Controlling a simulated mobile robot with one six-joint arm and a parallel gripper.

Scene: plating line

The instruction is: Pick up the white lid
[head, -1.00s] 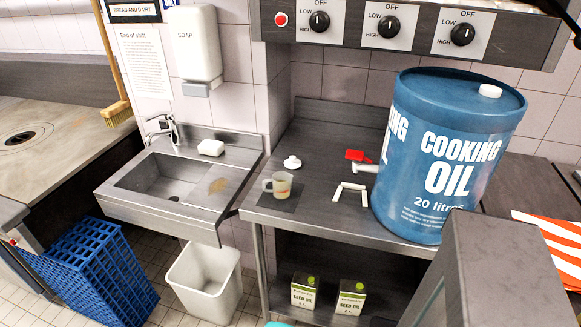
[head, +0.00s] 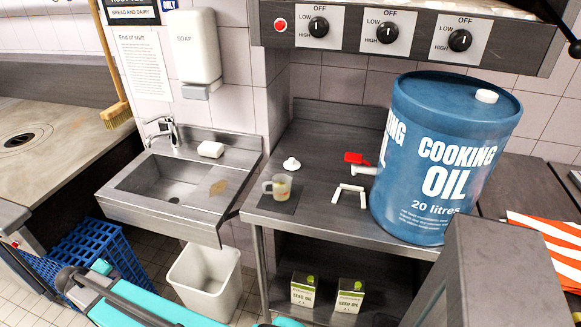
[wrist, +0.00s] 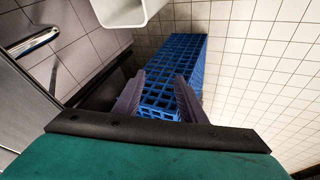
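The white lid (head: 291,164), a small round disc with a knob on top, lies on the steel counter behind a glass jug (head: 278,187). It does not show in the wrist view. My gripper (wrist: 160,76) has its two fingers apart with nothing between them, and points down toward a blue crate (wrist: 186,50) on the floor. In the head view my teal arm comes in at the lower left, far from the lid and lower than the counter; the fingers cannot be made out there.
A sink (head: 172,182) lies left of the counter (head: 325,211), with a white bin (head: 204,281) below. Right of the lid are a red-handled tap (head: 357,158), a white bracket-shaped piece (head: 350,190) and a large blue oil drum (head: 440,160). A control panel overhangs the counter.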

